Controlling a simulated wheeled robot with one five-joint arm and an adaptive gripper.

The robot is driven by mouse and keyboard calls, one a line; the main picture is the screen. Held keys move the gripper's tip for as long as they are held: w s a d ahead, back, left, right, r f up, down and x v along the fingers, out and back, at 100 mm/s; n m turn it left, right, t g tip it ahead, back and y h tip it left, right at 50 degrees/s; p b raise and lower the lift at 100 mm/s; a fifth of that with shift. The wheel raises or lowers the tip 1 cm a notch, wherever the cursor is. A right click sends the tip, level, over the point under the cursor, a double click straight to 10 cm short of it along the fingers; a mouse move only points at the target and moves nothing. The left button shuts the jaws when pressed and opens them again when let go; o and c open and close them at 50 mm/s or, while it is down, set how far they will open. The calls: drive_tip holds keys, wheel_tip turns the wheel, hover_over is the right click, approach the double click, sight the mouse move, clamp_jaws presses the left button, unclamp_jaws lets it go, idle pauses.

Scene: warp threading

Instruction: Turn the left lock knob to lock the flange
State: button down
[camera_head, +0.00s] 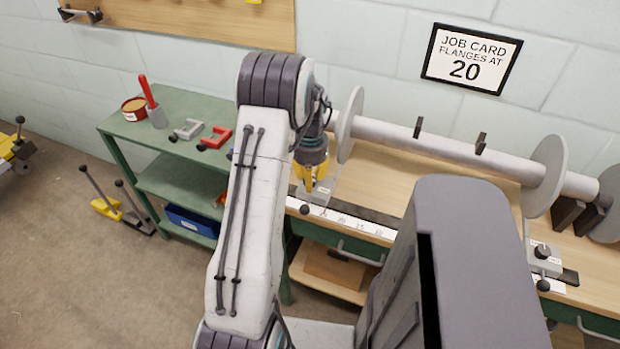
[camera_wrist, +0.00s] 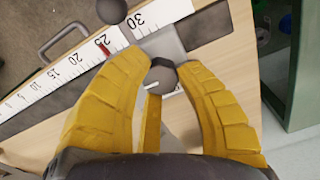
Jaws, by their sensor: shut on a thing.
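The left lock knob (camera_wrist: 160,76) is a dark faceted knob on a grey block (camera_wrist: 162,44), seen in the wrist view. My gripper (camera_wrist: 163,68) has its yellow fingers on both sides of the knob, shut on it. In the head view my gripper (camera_head: 311,181) points down at the left end of the bench, and the knob is hidden there. The left flange (camera_head: 350,124) is a grey disc on the long roller, behind my gripper. A red mark (camera_wrist: 103,47) lies near 25 on the white scale (camera_wrist: 73,68).
The right flange (camera_head: 544,176) and its knob block (camera_head: 544,258) are at the right. A black ball (camera_wrist: 112,11) sits beside the scale. A green side table (camera_head: 180,101) holds tools. The job card (camera_head: 472,58) reads flanges at 20.

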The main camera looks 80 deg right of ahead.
drive_tip(key=shift+a+f, duration=0.1)
drive_tip(key=shift+a, duration=0.05)
drive_tip(key=c, duration=0.8)
unclamp_jaws()
drive_tip(key=shift+c, duration=0.2)
drive_tip(key=shift+r, duration=0.2)
wheel_tip(320, 180, up, 12)
drive_tip(key=shift+f, duration=0.15)
